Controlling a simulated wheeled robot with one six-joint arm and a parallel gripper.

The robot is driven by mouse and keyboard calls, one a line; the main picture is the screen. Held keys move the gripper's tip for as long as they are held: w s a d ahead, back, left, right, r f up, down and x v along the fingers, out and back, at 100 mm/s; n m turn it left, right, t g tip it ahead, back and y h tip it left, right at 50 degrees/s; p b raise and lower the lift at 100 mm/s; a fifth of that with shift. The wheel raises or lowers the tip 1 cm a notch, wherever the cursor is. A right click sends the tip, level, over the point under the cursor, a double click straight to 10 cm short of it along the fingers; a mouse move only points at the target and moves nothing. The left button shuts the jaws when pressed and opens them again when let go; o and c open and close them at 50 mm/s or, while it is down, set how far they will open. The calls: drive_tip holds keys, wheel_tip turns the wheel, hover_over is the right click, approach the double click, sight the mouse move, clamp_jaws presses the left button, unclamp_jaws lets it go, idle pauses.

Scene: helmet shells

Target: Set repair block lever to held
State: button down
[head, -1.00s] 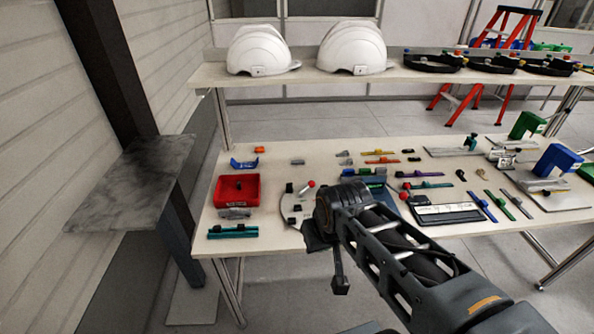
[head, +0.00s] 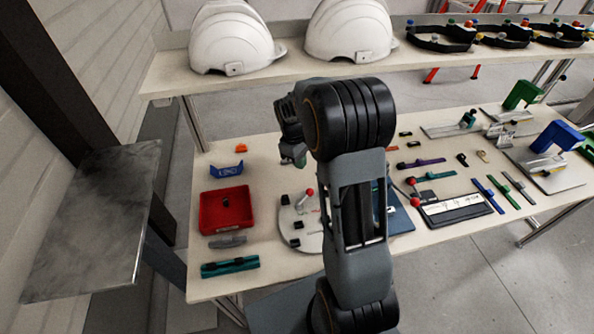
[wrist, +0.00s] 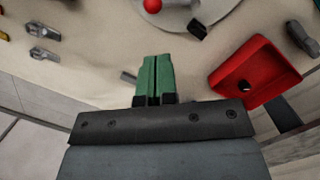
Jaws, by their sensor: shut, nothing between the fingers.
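A lever with a red ball knob (head: 309,192) stands tilted on a round grey plate (head: 292,240) with several black blocks around it. I cannot read a label that marks it as the repair block lever. In the wrist view the red ball (wrist: 152,5) and part of the plate (wrist: 172,15) show at the top edge. My gripper (wrist: 157,60) has green fingers pressed together, with nothing between them. In the head view my gripper (head: 300,162) hangs above the table, behind the lever and apart from it. My arm hides the right part of the plate.
A red tray (head: 205,218) lies left of the plate, with a teal part (head: 230,267) in front and a blue bracket (head: 226,168) behind. Two more red knobs (head: 411,181) stand right of my arm. White helmets (head: 229,40) sit on the shelf behind.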

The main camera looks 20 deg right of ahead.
sight(308, 190)
drive_tip(key=f, duration=0.3)
drive_tip(key=d+f+p, duration=0.1)
drive_tip(key=f, duration=0.6)
drive_tip(key=shift+s+d+f, duration=0.15)
drive_tip(key=shift+d+f, duration=0.05)
drive_tip(key=shift+f, duration=0.2)
drive_tip(key=shift+s, duration=0.1)
drive_tip(key=shift+s+d+f, duration=0.2)
drive_tip(key=shift+d+f, duration=0.05)
drive_tip(key=shift+s+d+f+m+b, duration=0.15)
drive_tip(key=shift+s+m+b, duration=0.2)
drive_tip(key=shift+m+b, duration=0.2)
drive_tip(key=shift+s, duration=0.15)
drive_tip(key=shift+r, duration=0.2)
